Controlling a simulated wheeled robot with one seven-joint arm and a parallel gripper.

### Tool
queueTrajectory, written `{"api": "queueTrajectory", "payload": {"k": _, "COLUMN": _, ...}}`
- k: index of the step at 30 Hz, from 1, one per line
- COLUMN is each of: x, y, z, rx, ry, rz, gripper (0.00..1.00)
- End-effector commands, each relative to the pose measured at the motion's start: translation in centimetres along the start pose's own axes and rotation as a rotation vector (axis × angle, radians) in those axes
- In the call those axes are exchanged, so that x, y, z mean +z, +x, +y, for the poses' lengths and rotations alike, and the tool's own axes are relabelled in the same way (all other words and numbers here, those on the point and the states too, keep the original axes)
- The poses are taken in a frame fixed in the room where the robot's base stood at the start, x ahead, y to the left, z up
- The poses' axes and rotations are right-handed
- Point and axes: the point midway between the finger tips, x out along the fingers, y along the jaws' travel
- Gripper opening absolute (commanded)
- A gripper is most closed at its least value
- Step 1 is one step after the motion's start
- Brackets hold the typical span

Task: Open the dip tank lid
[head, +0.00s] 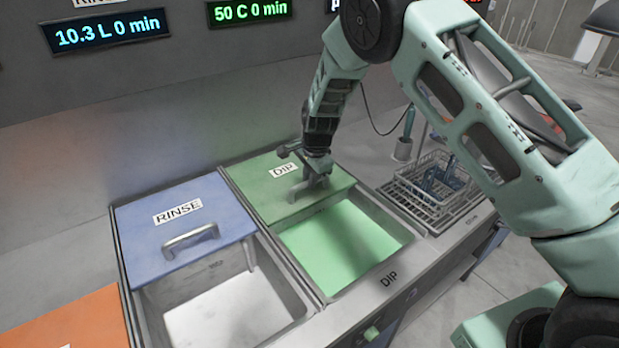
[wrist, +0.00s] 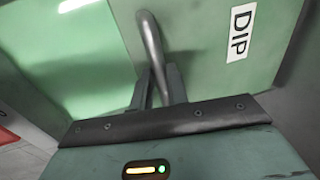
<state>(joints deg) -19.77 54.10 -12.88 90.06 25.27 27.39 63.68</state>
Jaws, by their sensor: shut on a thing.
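The dip tank lid (head: 262,193) is a green panel labelled DIP that covers the back part of the dip tank. The front part of the tank is uncovered and shows green liquid (head: 340,245). My gripper (head: 314,182) is at the lid's front handle, coming down from above. In the wrist view the lid (wrist: 200,50) fills much of the picture, and my gripper (wrist: 158,85) is shut on the curved metal handle (wrist: 149,38). In the head view my gripper hides most of the handle.
Left of the dip tank is the rinse tank with a blue lid (head: 185,215), its front part uncovered. An orange lid (head: 75,325) is at the lower left. A wire rack with a basket (head: 432,185) stands right of the dip tank. A grey wall with displays (head: 107,31) rises behind.

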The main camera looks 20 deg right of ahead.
Motion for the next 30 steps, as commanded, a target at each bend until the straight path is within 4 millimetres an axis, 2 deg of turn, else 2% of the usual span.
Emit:
{"api": "queueTrajectory", "payload": {"k": 4, "x": -0.1, "y": -0.1, "z": -0.1, "rx": -0.002, "ry": 0.0, "rz": 0.001, "gripper": 0.0}}
{"api": "queueTrajectory", "payload": {"k": 5, "x": -0.1, "y": -0.1, "z": -0.1, "rx": -0.002, "ry": 0.0, "rz": 0.001, "gripper": 0.22}}
{"api": "queueTrajectory", "payload": {"k": 6, "x": -0.1, "y": -0.1, "z": -0.1, "rx": -0.002, "ry": 0.0, "rz": 0.001, "gripper": 0.33}}
{"api": "queueTrajectory", "payload": {"k": 7, "x": -0.1, "y": -0.1, "z": -0.1, "rx": -0.002, "ry": 0.0, "rz": 0.001, "gripper": 0.38}}
{"api": "queueTrajectory", "payload": {"k": 16, "x": 0.0, "y": -0.1, "z": 0.0, "rx": -0.001, "ry": 0.0, "rz": 0.0, "gripper": 0.38}}
{"api": "queueTrajectory", "payload": {"k": 20, "x": 0.0, "y": -1.2, "z": -0.1, "rx": -0.004, "ry": -0.001, "rz": 0.001, "gripper": 0.38}}
{"api": "queueTrajectory", "payload": {"k": 23, "x": 0.0, "y": -2.8, "z": -0.1, "rx": -0.004, "ry": -0.001, "rz": 0.0, "gripper": 0.38}}
{"api": "queueTrajectory", "payload": {"k": 30, "x": 0.1, "y": -8.3, "z": -0.1, "rx": -0.006, "ry": -0.001, "rz": 0.0, "gripper": 0.38}}
